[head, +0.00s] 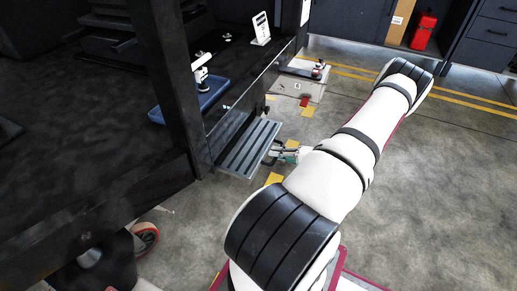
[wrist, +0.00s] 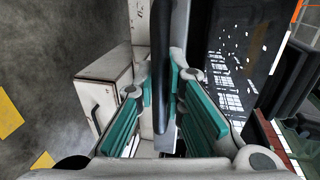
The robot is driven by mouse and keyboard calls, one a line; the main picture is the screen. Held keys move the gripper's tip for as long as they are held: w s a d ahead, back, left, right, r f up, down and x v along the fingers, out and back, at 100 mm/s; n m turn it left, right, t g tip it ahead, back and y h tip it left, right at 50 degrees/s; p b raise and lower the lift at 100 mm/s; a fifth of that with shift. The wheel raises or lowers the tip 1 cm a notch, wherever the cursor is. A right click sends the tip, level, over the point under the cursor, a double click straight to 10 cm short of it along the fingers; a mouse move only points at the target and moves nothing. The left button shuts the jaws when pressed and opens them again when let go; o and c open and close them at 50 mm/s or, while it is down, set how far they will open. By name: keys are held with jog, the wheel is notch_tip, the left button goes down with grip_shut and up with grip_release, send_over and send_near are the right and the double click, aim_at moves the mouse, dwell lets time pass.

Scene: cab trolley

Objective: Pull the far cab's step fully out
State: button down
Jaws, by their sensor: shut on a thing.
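A grey ribbed step (head: 246,150) sticks out from the side of the dark cab frame (head: 170,75), low over the floor. My gripper (head: 284,153) is at the step's outer edge, where a dark handle bar (head: 271,151) runs. In the wrist view, my gripper's teal-padded fingers (wrist: 164,88) stand on either side of a dark upright-looking bar (wrist: 161,50) and are shut on it. The inner end of the step is hidden by the cab frame, so I cannot tell how far it is out.
A blue tray (head: 188,103) and a white card stand (head: 261,28) sit on the dark deck. A pale box (head: 299,87) stands on the floor beyond the step. A red canister (head: 424,32) stands on a shelf behind. Open floor lies to the right.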

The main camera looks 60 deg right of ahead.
jog(key=f+b+v, duration=0.1)
jog(key=f+v, duration=0.1)
jog(key=v, duration=0.8)
jog(key=shift+s, duration=0.2)
jog(key=shift+d+f, duration=0.15)
jog(key=c, duration=1.7)
grip_release()
jog(key=shift+s, duration=0.1)
jog(key=shift+o, duration=0.2)
jog(key=v, duration=1.1)
jog(key=shift+s, duration=0.4)
jog(key=shift+d, duration=0.1)
